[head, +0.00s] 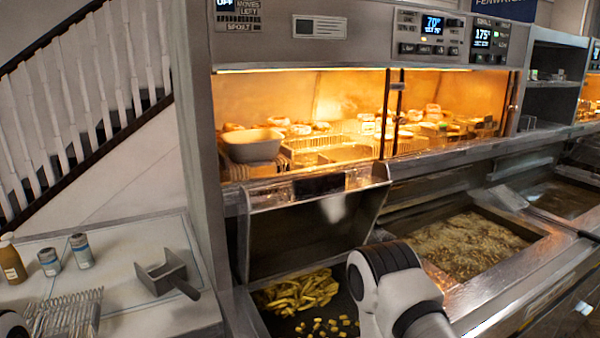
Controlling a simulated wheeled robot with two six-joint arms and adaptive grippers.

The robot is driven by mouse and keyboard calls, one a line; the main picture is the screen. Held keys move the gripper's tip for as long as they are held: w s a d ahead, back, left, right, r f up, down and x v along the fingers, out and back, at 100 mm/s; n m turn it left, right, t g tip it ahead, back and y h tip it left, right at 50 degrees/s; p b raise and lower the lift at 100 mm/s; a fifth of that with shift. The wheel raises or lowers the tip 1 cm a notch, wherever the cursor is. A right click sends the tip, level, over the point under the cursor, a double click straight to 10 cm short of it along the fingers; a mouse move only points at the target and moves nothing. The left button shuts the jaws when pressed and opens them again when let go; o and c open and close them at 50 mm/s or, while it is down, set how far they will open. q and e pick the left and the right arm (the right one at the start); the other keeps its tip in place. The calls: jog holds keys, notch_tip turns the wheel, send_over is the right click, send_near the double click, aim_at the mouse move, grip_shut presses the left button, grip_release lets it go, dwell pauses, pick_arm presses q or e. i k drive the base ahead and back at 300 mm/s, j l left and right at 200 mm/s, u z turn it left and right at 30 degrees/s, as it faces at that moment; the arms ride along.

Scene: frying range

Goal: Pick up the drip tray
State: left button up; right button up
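I cannot tell for certain which thing is the drip tray. A dark metal bay (310,246) below the heated cabinet has a raised sloped back, and fries (298,292) and small golden pieces (328,327) lie in its bottom. My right arm covers the right part of this bay. A wire rack (62,312) lies on the white counter at the lower left, cut off by the picture's bottom edge. A piece of my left arm shows at the bottom left corner. Neither gripper's fingers are in view.
A grey scoop (162,274) with a dark handle, two small tins (80,250) and a brown bottle (12,262) stand on the white counter (125,245). A fryer vat (470,246) with bubbling oil is at the right. A lit cabinet (290,90) holds food and a bowl (252,146).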

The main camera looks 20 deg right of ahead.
aim_at(321, 159)
jog(key=l+z, duration=0.3)
jog(key=l, duration=1.3)
jog(key=i, duration=0.05)
